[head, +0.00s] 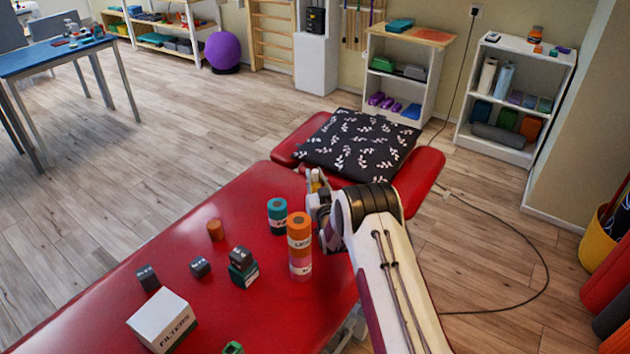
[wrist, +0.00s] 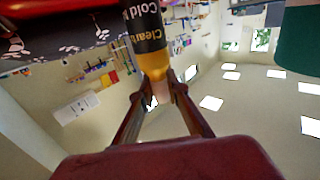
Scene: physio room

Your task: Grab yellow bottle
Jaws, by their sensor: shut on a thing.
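My gripper (head: 318,198) is above the red treatment table, near its far end, and is mostly hidden by my own wrist. A small yellow part of the yellow bottle (head: 316,181) shows at its fingers. In the wrist view the fingers (wrist: 160,88) are closed around the narrow end of the yellow bottle (wrist: 154,62), which has a black band with pale lettering. The rest of the bottle runs out of the picture at the top. I cannot tell whether the bottle touches the table.
A patterned black cushion (head: 358,145) lies beyond my gripper.

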